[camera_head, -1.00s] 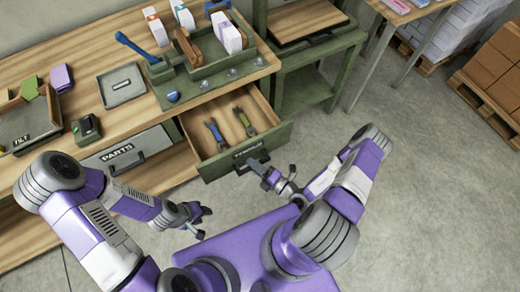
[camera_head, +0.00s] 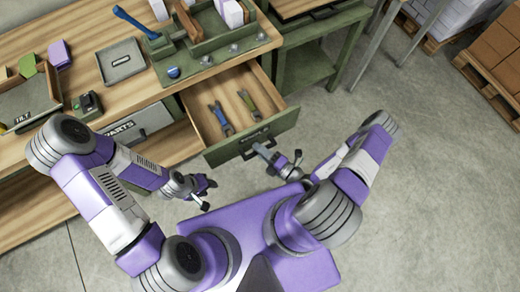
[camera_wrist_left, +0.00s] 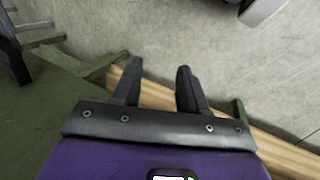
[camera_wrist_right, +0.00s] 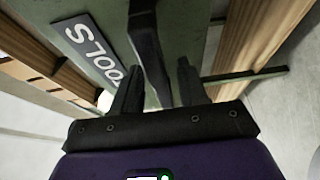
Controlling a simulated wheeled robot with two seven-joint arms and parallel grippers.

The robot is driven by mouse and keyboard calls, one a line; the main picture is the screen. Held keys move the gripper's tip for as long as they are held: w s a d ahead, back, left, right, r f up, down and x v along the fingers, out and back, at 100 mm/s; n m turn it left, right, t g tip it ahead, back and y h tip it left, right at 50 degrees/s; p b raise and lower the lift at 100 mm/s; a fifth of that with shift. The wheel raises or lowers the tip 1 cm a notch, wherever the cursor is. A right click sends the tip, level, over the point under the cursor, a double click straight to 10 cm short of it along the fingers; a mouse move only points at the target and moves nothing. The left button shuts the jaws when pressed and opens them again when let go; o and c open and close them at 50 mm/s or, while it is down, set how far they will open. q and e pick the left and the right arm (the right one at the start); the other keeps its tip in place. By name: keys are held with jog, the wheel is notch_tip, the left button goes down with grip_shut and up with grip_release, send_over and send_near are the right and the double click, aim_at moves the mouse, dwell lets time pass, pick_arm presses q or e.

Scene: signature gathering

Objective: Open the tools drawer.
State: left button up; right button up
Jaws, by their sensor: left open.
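The tools drawer (camera_head: 225,153) is pulled out of the green and wood workbench, with its interior visible. Two wrench-like tools, one blue (camera_head: 221,117) and one olive (camera_head: 249,101), lie inside it. Its dark handle (camera_head: 254,139) is on the green front. My right gripper (camera_head: 262,152) is at this handle. In the right wrist view the handle (camera_wrist_right: 150,50) passes between the spaced fingers, beside the label "TOOLS" (camera_wrist_right: 92,52). Contact is unclear. My left gripper (camera_head: 207,194) is open and empty, left of and lower than the drawer front; its spaced fingers show in the left wrist view (camera_wrist_left: 158,75).
The closed parts drawer (camera_head: 143,123) is left of the tools drawer. A grey tray (camera_head: 121,62) and a green organizer (camera_head: 208,45) stand on the bench top. A green side table (camera_head: 310,65) is to the right. Open floor lies right of the drawer.

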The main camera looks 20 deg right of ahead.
jog(key=v, duration=0.7)
jog(key=shift+s, duration=0.3)
jog(key=shift+d, duration=0.15)
